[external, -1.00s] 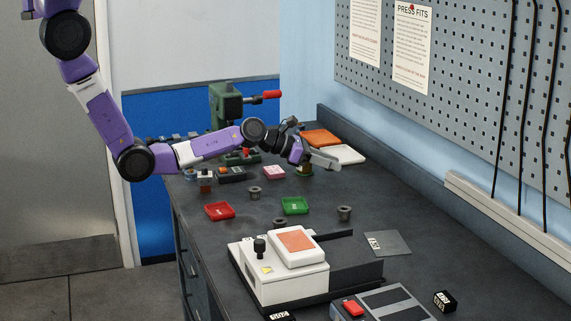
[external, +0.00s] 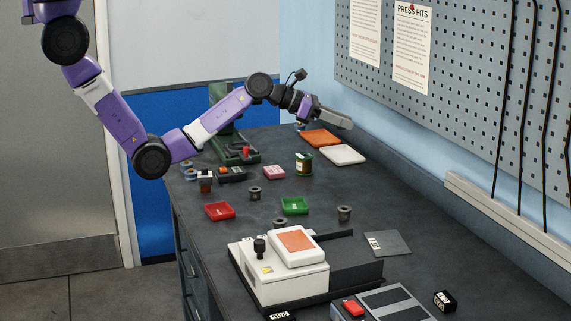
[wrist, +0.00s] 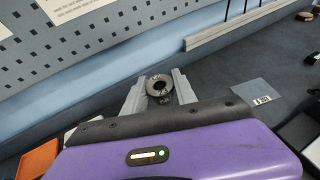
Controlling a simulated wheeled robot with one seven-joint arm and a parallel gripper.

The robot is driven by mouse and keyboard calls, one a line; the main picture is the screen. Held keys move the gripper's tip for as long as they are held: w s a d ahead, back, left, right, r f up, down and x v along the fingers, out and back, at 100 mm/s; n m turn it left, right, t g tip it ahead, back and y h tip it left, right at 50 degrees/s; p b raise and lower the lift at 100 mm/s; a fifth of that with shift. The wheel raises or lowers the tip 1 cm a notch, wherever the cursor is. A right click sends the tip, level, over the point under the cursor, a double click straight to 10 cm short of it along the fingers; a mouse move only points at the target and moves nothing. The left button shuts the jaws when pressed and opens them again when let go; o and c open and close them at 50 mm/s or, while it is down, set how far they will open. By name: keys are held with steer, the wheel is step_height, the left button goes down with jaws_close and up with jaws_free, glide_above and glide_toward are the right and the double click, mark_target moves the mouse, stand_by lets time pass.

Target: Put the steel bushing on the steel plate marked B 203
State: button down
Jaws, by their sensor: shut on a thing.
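My gripper (external: 338,119) is raised above the far right of the bench, over the trays. In the wrist view, its two pale fingers (wrist: 158,80) are shut on a grey ring-shaped bushing (wrist: 159,92) with a dark centre hole and some markings. The held bushing is hard to make out in the external view. A flat grey steel plate (external: 387,244) lies bare on the right of the bench, apart from the gripper.
Other grey bushings (external: 344,213) stand on the bench. Near the gripper are an orange tray (external: 321,138), a white tray (external: 343,155) and a green-brown jar (external: 304,164). A white device (external: 290,276) stands left of the plate. The pegboard wall (external: 460,90) rises along the right.

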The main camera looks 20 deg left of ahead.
steer(key=s+d+m+g+b, duration=0.2)
steer(key=s+d+b, duration=0.1)
steer(key=s+d, duration=0.65)
steer(key=m+g+b, duration=0.1)
steer(key=g+b, duration=0.1)
steer(key=b, duration=0.2)
glide_above(390, 245)
steer(key=shift+h, duration=0.4)
step_height(390, 245, down, 15)
steer(key=shift+r, duration=0.1)
steer(key=shift+f+b, duration=0.3)
steer(key=shift+f, duration=2.25)
steer(key=shift+f, duration=0.2)
steer(key=c, duration=1)
jaws_free()
